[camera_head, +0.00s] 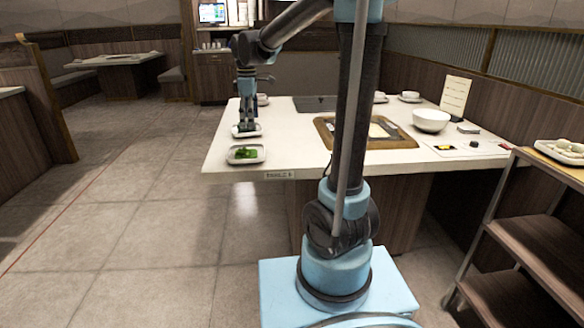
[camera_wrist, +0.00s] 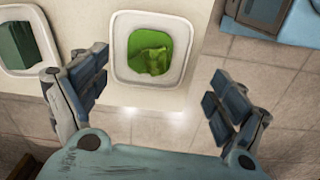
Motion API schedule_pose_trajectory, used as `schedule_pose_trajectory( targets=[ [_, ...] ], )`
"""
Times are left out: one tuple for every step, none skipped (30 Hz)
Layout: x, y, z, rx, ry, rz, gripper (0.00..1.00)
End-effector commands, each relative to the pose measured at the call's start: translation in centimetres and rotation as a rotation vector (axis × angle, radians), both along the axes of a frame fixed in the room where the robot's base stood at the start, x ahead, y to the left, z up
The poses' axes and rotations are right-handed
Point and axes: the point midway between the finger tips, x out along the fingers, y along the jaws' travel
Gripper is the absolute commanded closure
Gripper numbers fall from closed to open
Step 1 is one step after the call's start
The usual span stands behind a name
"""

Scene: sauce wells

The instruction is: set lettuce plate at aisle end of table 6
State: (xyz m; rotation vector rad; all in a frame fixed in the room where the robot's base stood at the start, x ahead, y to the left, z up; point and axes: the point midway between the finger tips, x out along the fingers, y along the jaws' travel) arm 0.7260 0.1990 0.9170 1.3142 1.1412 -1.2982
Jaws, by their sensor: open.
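The lettuce plate (camera_head: 233,160), a small white dish with green leaves, sits on the white table (camera_head: 290,152) near its front left corner. It also shows in the wrist view (camera_wrist: 121,70), at the tabletop's edge, with floor beyond. My gripper (camera_head: 246,126) is low over the left side of the table, in front of or above a second white dish in the head view. In the wrist view my gripper (camera_wrist: 152,98) has its fingers wide apart and nothing between them. The lettuce plate lies just ahead of the gap, apparently untouched.
The second white dish (camera_wrist: 14,70) holds a dark green block, beside the lettuce plate. A wooden tray (camera_head: 400,141), a white bowl (camera_head: 431,121) and a card stand (camera_head: 455,97) are further right. A shelf cart (camera_head: 545,235) stands at right. The left aisle floor (camera_head: 130,190) is clear.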

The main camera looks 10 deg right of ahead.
Motion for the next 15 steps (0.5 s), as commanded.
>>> schedule_pose_trajectory(
  targets=[
    [-1.2,-1.3,0.0,0.003,-0.005,-0.046,0.1],
    [-1.9,-2.0,0.0,0.004,-0.009,-0.078,0.1],
    [-2.8,-3.0,0.0,0.007,-0.015,-0.124,0.1],
    [-3.6,-3.7,-0.1,0.009,-0.019,-0.159,0.1],
    [-4.3,-4.4,-0.1,0.012,-0.023,-0.193,0.1],
    [-5.3,-5.4,-0.2,0.014,-0.028,-0.239,0.1],
    [-6.0,-6.0,-0.3,0.016,-0.032,-0.273,0.1],
    [-6.8,-6.7,-0.5,0.019,-0.036,-0.306,0.1],
    [-7.8,-7.5,-0.7,0.022,-0.041,-0.352,0.1],
    [-8.5,-8.1,-0.9,0.025,-0.046,-0.386,0.1],
    [-9.3,-8.7,-1.1,0.027,-0.049,-0.42,0.1],
    [-10.3,-9.5,-1.4,0.031,-0.054,-0.465,0.1],
    [-11.1,-10.0,-1.6,0.033,-0.057,-0.5,0.1],
    [-11.8,-10.6,-1.9,0.036,-0.061,-0.534,0.1],
    [-12.8,-11.2,-2.3,0.041,-0.067,-0.579,0.1]
  ],
)
